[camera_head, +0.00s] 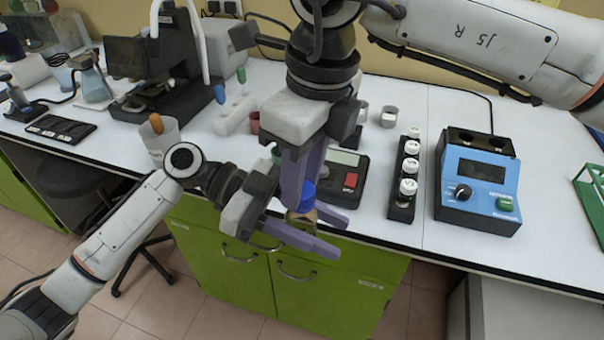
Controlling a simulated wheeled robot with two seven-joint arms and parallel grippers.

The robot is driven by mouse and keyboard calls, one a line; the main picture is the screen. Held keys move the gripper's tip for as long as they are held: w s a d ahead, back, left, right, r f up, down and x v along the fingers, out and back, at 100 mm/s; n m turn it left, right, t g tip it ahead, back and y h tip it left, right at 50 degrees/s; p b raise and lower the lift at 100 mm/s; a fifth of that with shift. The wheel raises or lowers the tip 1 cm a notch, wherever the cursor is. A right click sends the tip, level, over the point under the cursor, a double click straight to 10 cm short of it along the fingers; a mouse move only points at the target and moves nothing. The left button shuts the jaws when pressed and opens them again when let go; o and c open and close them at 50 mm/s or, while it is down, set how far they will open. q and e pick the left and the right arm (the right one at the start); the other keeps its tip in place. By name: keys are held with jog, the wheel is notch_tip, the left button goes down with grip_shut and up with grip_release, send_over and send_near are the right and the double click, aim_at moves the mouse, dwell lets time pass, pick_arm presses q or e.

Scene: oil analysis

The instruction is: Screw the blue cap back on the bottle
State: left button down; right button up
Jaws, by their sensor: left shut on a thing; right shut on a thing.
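The blue cap (307,194) is between the fingertips of my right gripper (300,196), which comes down from above and is shut on it. The bottle (301,216) is small and brownish. It is directly below the cap and mostly hidden by fingers. My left gripper (338,238) reaches in from the left, with its purple fingers on either side of the bottle, and is shut on it. Both are held in front of the bench edge, above the green cabinet. The cap is at the bottle's top; I cannot tell whether its threads are engaged.
The white bench (400,255) lies behind. A dark device with a red button (350,181) is close behind the grippers. A black rack of white-capped vials (405,190) and a blue instrument (480,185) stand right. A microscope (160,75) stands left.

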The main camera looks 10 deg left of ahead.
jog(key=m, duration=0.5)
jog(key=shift+m+t, duration=0.3)
jog(key=m, duration=0.4)
jog(key=shift+h, duration=0.4)
jog(key=m, duration=0.6)
jog(key=shift+h, duration=0.4)
jog(key=m, duration=0.5)
jog(key=shift+a, duration=0.1)
jog(key=m+h, duration=0.1)
jog(key=m, duration=0.5)
jog(key=shift+m, duration=0.4)
jog(key=m, duration=0.4)
jog(key=shift+g, duration=0.4)
jog(key=shift+s+f+m, duration=0.2)
jog(key=shift+s+m, duration=0.05)
jog(key=shift+m, duration=0.85)
jog(key=shift+w+r+m+g, duration=0.1)
jog(key=shift+w+m+g, duration=0.2)
jog(key=shift+m, duration=0.5)
jog(key=shift+s, duration=0.1)
